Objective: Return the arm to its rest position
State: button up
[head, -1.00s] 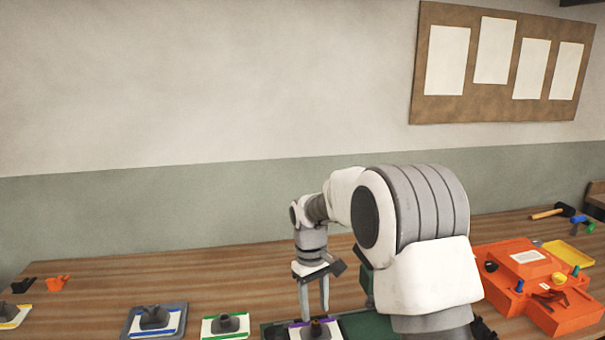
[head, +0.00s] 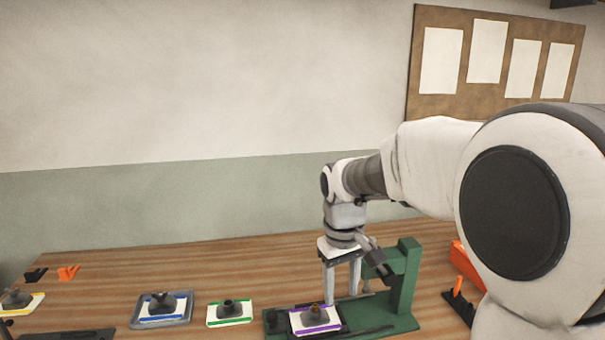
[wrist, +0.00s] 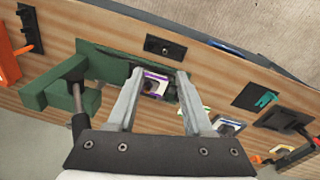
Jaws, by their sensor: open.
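My gripper (head: 342,281) is open and empty, pointing down above the workbench (head: 225,265). In the head view its fingers show just behind and above the purple-edged mould plate (head: 317,320), which sits on the green fixture (head: 405,285). In the wrist view my two fingers (wrist: 158,108) are spread wide, and the purple-edged plate (wrist: 155,84) shows between and beyond them, apart from them. My arm reaches in from the right of the head view, its near part large in front of the camera.
A green-edged plate (head: 230,312) and a blue-edged plate on a grey tray (head: 162,310) lie left of the fixture. A yellow-edged plate (head: 20,301) is at far left.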

jog(key=s+d+r+m+t, duration=0.1)
jog(key=s+d+r, duration=0.1)
jog(key=s, duration=0.5)
jog(key=s+d+r+m+t, duration=0.1)
jog(key=s+d+m+t, duration=0.1)
jog(key=s, duration=0.5)
jog(key=s+d+r+m+t, duration=0.1)
jog(key=s+d+r, duration=0.1)
jog(key=s, duration=0.5)
jog(key=shift+d+r+m+t, duration=0.3)
jog(key=shift+d+r+m, duration=0.05)
jog(key=shift+m, duration=0.05)
